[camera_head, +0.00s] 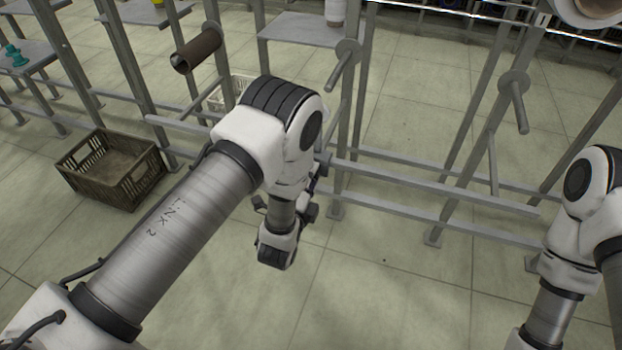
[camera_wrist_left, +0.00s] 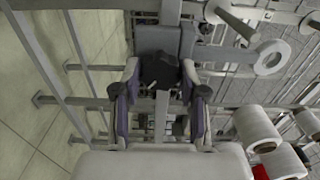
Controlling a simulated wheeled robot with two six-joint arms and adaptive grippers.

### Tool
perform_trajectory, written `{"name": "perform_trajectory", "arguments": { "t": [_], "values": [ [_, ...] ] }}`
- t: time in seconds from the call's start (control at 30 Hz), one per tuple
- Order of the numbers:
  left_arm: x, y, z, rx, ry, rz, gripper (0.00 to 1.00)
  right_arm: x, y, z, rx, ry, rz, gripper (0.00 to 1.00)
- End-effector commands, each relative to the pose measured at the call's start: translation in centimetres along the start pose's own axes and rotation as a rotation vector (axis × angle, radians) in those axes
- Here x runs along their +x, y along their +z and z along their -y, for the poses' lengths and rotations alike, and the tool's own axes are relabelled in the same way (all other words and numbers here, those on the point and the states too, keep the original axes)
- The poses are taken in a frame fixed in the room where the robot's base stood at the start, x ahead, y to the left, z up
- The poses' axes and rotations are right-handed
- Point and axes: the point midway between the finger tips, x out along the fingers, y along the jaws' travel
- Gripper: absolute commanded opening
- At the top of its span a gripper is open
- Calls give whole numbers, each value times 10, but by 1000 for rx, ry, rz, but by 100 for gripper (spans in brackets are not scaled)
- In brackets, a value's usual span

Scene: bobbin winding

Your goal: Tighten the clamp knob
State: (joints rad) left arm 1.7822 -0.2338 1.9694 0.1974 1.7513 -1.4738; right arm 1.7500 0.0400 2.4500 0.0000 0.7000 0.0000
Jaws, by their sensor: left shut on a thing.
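The clamp knob (camera_wrist_left: 160,68) is a dark, lobed piece in the middle of the left wrist view, in front of a grey metal block (camera_wrist_left: 165,40). My left gripper (camera_wrist_left: 160,82) has one finger on each side of it and is shut on it. The fingers partly cover the knob's sides. In the head view my left arm hides the knob and most of the gripper. My right arm shows at the right edge of the head view, but its gripper is out of frame.
Grey metal frames with peg spindles (camera_head: 345,62) stand across the back. A brown bobbin (camera_head: 197,50) sits on one peg. A brown crate (camera_head: 112,168) is on the floor at left. White rolls (camera_wrist_left: 256,128) show at lower right in the wrist view. The front floor is clear.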

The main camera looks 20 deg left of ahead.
Motion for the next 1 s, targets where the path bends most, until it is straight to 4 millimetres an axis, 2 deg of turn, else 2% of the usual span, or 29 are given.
{"name": "perform_trajectory", "arguments": {
  "t": [0.7, 1.0],
  "values": [
    [0, 1, -5, 665, 2, 0, 7, 33, 0, 0, 0, 0, 0, 40],
    [0, 2, -5, 850, 3, 0, 7, 42, 0, 0, 0, 0, 0, 40]
  ]
}}
